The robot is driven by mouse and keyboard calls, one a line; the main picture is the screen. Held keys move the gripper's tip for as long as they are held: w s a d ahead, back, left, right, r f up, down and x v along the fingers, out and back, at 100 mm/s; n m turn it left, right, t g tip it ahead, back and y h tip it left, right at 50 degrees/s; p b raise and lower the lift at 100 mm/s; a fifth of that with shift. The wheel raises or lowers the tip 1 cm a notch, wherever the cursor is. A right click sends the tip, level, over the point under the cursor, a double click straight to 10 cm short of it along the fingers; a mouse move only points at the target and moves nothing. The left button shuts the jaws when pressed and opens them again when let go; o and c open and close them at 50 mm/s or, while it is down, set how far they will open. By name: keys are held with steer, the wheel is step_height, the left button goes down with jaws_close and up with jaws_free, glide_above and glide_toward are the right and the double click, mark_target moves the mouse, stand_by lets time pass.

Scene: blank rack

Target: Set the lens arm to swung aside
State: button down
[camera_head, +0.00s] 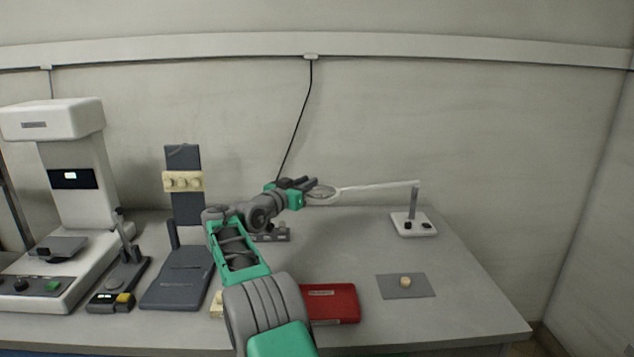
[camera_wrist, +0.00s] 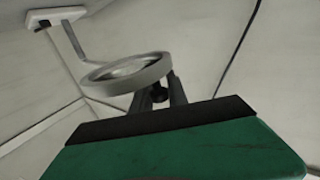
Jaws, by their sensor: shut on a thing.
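The lens arm is a thin pale bar (camera_head: 375,187) on a short grey post, rising from a white base (camera_head: 413,225) at the right of the bench. It reaches left from the post, about level, and ends in a round lens ring (camera_head: 322,193). My gripper (camera_head: 309,186) is at the ring's left side, shut on a small part there. In the wrist view the grey lens ring (camera_wrist: 125,73) lies just beyond my gripper (camera_wrist: 160,95), whose fingers close around a dark knob (camera_wrist: 158,94) at the ring's edge. The fingers partly hide the knob.
A grey pad (camera_head: 390,288) with a small beige piece lies in front of the base. A red case (camera_head: 332,304) lies beside my arm. A dark stand (camera_head: 183,195), a small dark device (camera_head: 122,262) and a large white machine (camera_head: 75,180) fill the left. The wall is close behind.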

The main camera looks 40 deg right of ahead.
steer(key=shift+d, duration=0.2)
steer(key=c, duration=1.5)
jaws_free()
steer(key=shift+d, duration=0.1)
steer(key=shift+c, duration=0.2)
steer(key=shift+o, duration=1.1)
steer(key=shift+w, duration=0.1)
steer(key=v, duration=0.8)
steer(key=shift+w, duration=0.1)
